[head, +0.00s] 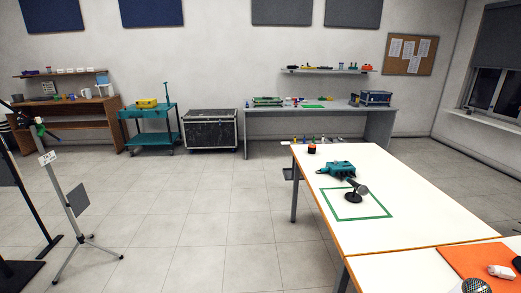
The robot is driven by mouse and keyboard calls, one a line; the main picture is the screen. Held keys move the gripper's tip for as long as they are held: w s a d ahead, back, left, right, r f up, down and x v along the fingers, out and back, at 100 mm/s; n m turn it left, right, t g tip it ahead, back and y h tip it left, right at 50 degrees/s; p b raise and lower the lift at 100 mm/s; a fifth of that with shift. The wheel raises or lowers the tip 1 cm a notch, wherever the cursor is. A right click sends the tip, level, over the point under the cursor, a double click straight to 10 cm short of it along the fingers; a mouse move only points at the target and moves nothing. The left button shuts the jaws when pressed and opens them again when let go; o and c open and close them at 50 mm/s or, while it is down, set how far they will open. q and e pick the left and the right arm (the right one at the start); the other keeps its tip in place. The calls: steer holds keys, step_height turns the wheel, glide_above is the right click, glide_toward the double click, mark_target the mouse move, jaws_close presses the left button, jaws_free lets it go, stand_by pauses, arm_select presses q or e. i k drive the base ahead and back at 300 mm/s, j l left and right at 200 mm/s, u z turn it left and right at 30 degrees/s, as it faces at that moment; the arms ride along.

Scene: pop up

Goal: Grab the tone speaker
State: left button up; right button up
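I cannot tell for certain which thing is the tone speaker. A small round black object with a red top (311,149) stands near the far left corner of the white table (420,195). A teal device (336,169) sits to its right and nearer. Neither of my grippers is in view.
An orange mat (470,261) at bottom right carries a white object (501,272). A dark round mesh head (476,286) shows at the bottom edge. A tripod stand (76,215) is at left. A grey workbench (335,112) lines the back wall. The middle floor is clear.

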mark_target(312, 150)
steer(key=i+z, duration=0.2)
steer(key=i, duration=0.25)
steer(key=i+j+z, duration=0.15)
steer(key=i, duration=0.3)
steer(key=i+j+z, duration=0.2)
steer(key=i, duration=0.25)
steer(key=i+j+z, duration=0.2)
steer(key=i, duration=0.25)
